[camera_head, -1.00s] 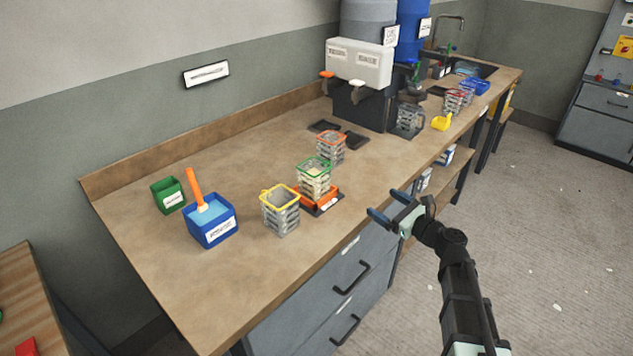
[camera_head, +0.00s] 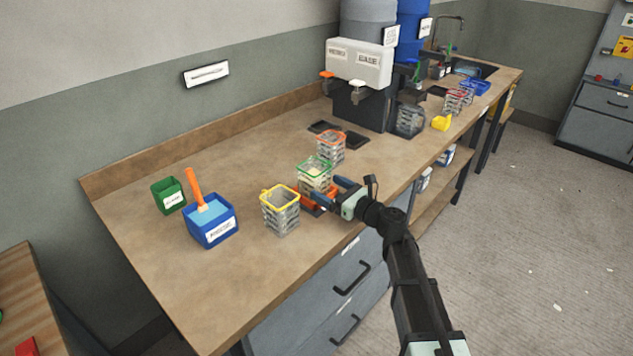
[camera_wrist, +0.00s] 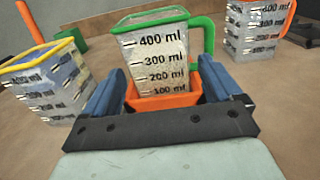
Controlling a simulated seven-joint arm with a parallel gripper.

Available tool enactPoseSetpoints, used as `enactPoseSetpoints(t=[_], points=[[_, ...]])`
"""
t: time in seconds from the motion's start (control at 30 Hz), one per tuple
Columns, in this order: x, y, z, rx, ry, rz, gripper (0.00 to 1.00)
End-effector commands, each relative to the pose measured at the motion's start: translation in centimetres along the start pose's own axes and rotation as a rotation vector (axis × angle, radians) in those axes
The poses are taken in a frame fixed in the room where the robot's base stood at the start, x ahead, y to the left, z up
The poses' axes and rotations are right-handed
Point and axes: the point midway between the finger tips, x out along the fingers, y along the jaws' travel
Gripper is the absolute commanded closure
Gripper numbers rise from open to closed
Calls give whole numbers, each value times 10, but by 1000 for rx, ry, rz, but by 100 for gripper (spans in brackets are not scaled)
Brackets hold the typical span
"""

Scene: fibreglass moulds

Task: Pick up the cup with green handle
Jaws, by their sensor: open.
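The cup with the green handle (camera_head: 314,175) is a clear measuring cup with a green rim and pale contents. It stands upright on an orange base (camera_head: 328,197) on the counter. In the wrist view the green-handled cup (camera_wrist: 157,58) stands ahead between the finger lines, its handle on the right side. My gripper (camera_head: 326,190) is open at the cup's right front side, low near the orange base (camera_wrist: 170,98). The fingers (camera_wrist: 168,88) lie on either side of the cup's lower part. I cannot tell whether they touch it.
A yellow-rimmed cup (camera_head: 281,212) stands close on the left. An orange-rimmed cup (camera_head: 331,147) stands behind. A blue tub (camera_head: 212,226) with an orange-handled tool and a green box (camera_head: 168,195) are further left. Dispensers (camera_head: 360,62) stand at the back. The counter's front left (camera_head: 200,290) is clear.

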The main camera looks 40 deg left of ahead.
Motion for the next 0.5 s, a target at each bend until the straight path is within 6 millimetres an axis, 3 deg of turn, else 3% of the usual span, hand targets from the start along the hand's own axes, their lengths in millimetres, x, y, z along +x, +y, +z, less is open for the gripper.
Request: enactPoseSetpoints(t=[0.33,0.5], points=[[24,0,0,-1,0,0,8],[46,0,-1,-1,0,1,8]])
